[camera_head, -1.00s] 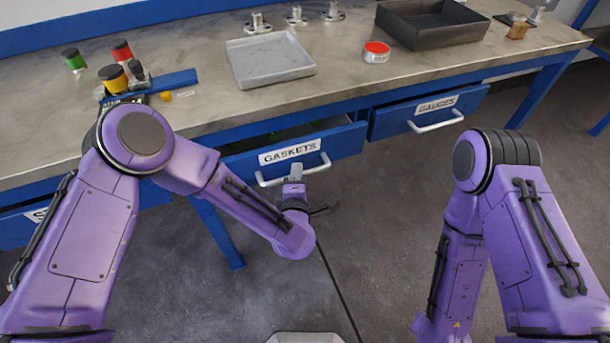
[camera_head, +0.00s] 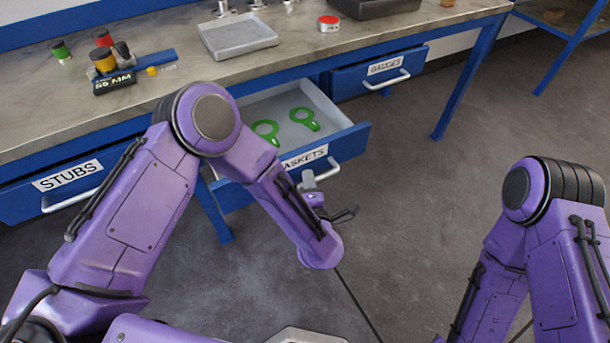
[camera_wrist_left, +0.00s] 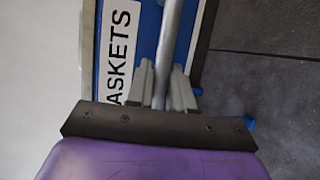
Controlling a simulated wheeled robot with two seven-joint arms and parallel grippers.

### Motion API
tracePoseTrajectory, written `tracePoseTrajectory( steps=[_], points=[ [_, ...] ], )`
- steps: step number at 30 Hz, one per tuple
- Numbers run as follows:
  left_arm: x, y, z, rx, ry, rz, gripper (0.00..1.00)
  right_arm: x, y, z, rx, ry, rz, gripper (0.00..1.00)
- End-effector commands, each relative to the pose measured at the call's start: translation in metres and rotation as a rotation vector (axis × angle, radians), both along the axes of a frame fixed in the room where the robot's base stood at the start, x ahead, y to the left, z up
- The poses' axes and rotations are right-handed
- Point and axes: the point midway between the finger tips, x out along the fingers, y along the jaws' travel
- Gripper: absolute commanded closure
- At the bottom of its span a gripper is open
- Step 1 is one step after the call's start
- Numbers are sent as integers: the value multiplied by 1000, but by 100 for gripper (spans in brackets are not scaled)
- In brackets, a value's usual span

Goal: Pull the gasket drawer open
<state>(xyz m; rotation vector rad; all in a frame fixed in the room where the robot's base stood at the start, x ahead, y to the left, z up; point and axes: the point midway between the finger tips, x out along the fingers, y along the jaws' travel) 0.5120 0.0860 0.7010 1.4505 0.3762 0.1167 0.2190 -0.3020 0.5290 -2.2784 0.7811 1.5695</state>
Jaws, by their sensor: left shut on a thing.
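The gasket drawer (camera_head: 347,144) is blue with a pale inside and stands well open under the bench. Its white label is partly hidden by my left arm in the head view. Two green ring gaskets with tabs, a left one (camera_head: 266,127) and a right one (camera_head: 304,117), lie inside. My left gripper (camera_head: 309,181) is at the drawer's front, shut on its bar handle (camera_head: 331,170). In the left wrist view the gripper's fingers (camera_wrist_left: 162,88) sit either side of the handle bar (camera_wrist_left: 171,40), beside the label (camera_wrist_left: 119,50). My right gripper is not in view.
The gauges drawer (camera_head: 346,82) to the right and the stubs drawer (camera_head: 25,200) to the left are shut. The floor before the drawer is clear.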

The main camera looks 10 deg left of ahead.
Motion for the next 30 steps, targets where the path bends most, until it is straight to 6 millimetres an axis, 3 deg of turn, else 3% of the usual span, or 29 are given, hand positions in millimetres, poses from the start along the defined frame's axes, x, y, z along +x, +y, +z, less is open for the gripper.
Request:
tracePoseTrajectory(
  steps=[9,20,21,22,30],
  points=[
    [-10,-13,-1,1,3,5,100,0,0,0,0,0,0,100],
    [-10,-14,-1,1,3,3,100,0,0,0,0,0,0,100],
    [-10,-14,-1,1,3,3,66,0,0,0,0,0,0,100],
    [-10,-14,-1,1,3,3,58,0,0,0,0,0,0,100],
    [-10,-14,0,0,1,3,58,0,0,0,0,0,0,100]
  ],
)
